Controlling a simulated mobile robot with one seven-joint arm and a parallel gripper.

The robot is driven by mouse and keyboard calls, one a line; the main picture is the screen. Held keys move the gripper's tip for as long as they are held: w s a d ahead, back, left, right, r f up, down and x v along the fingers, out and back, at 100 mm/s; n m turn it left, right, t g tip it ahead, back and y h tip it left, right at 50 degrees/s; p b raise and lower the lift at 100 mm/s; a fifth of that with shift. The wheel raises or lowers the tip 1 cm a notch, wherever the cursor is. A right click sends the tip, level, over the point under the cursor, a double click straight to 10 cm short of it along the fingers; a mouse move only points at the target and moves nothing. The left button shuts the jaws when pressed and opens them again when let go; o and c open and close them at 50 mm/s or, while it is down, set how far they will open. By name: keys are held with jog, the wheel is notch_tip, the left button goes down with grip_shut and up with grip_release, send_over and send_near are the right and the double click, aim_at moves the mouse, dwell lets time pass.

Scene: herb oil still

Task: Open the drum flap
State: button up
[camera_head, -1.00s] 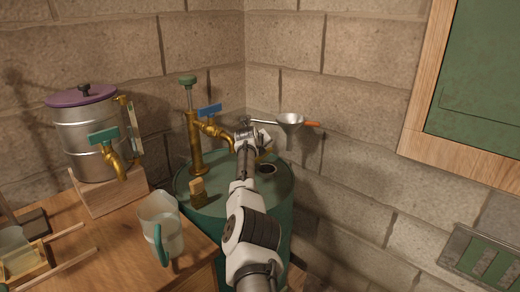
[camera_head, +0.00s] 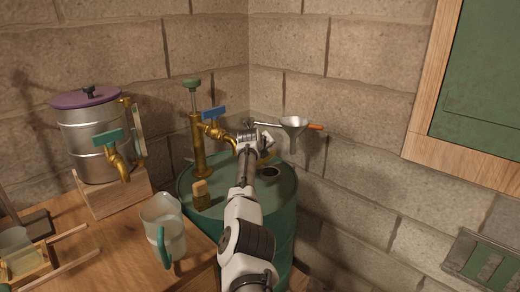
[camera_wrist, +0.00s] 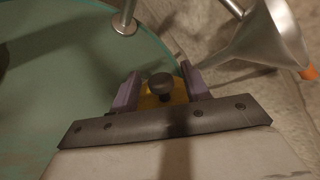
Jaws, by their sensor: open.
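The green drum (camera_head: 230,207) stands in the wall corner. My gripper (camera_wrist: 160,84) is over the drum's far right rim, with its two purple fingers apart. In the wrist view a yellow piece with a dark round knob (camera_wrist: 161,84), which looks like the drum flap, lies between the fingers. I cannot tell whether the fingers touch it. In the head view my gripper and wrist mostly hide this piece, and only a bit of yellow shows beside them. A dark round opening (camera_head: 269,172) shows in the drum top. I cannot tell how the flap is set.
A brass pump (camera_head: 198,145) with a blue-handled tap rises from the drum. A tan block (camera_head: 201,194) sits on the drum top. A metal funnel (camera_head: 294,125) hangs close right of my gripper. A jug (camera_head: 163,220) and steel still (camera_head: 92,140) stand on the left table.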

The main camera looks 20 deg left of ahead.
jog(key=shift+s+d+r, duration=0.2)
jog(key=shift+s+r, duration=0.1)
jog(key=shift+s, duration=0.45)
jog(key=shift+b+v, duration=0.6)
jog(key=shift+v, duration=1.95)
jog(key=shift+c, duration=0.4)
